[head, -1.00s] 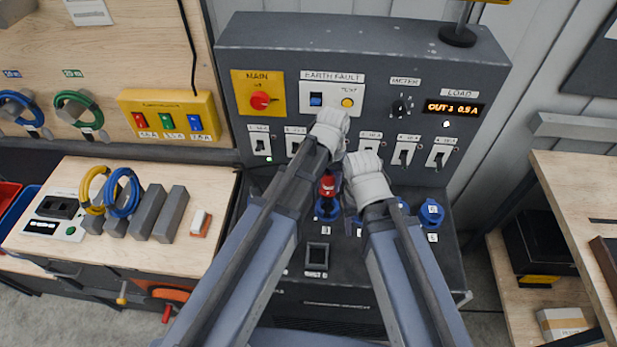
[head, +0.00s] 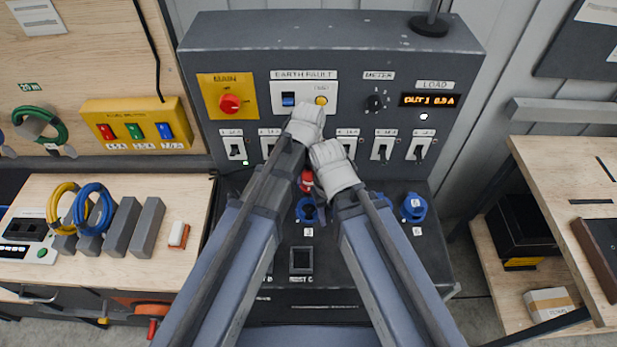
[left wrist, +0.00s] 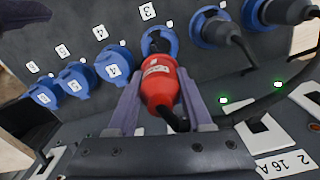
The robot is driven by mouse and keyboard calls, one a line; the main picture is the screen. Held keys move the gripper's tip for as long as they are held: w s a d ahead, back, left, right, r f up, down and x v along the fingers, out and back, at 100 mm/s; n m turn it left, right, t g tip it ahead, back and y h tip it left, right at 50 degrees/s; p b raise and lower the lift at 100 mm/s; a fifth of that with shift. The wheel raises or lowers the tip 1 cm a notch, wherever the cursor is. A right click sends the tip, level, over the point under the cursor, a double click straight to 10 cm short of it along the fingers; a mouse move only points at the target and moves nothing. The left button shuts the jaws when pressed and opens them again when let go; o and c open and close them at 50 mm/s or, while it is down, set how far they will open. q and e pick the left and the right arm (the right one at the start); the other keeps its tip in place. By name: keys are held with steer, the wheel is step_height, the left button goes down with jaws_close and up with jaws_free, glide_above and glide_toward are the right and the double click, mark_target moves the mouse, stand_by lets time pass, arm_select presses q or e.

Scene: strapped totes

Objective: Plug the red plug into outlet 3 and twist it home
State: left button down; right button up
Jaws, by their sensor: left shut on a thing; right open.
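The red plug (head: 306,181) is between the fingers of my left gripper (left wrist: 158,98), which is shut on it. In the left wrist view the red plug (left wrist: 158,84) is held with its front end close to outlet 3 (left wrist: 160,40), a blue socket beside the label 3. Outlet 3 (head: 308,212) shows just below the plug in the head view. I cannot tell whether the plug touches the socket. My right gripper (head: 330,172) is open near the plug in the head view; its fingertips are mostly hidden.
Blue outlets 4 (left wrist: 114,67), 5 (left wrist: 76,80) and 6 (left wrist: 42,94) have closed lids. Dark plugs (left wrist: 222,32) sit in the outlets on the other side. The grey panel (head: 330,60) with switches rises behind my arms. A workbench (head: 90,260) stands at the left.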

mark_target(309, 192)
arm_select(q)
steer(key=shift+f+b, duration=2.95)
steer(key=shift+f, duration=0.3)
arm_select(e)
step_height(309, 192, down, 6)
steer(key=shift+f, duration=0.2)
arm_select(q)
steer(key=shift+f+b, duration=2)
arm_select(e)
steer(key=shift+f, duration=2)
arm_select(q)
steer(key=shift+m, duration=1.4)
steer(key=shift+m, duration=1.5)
arm_select(e)
steer(key=shift+d, duration=0.1)
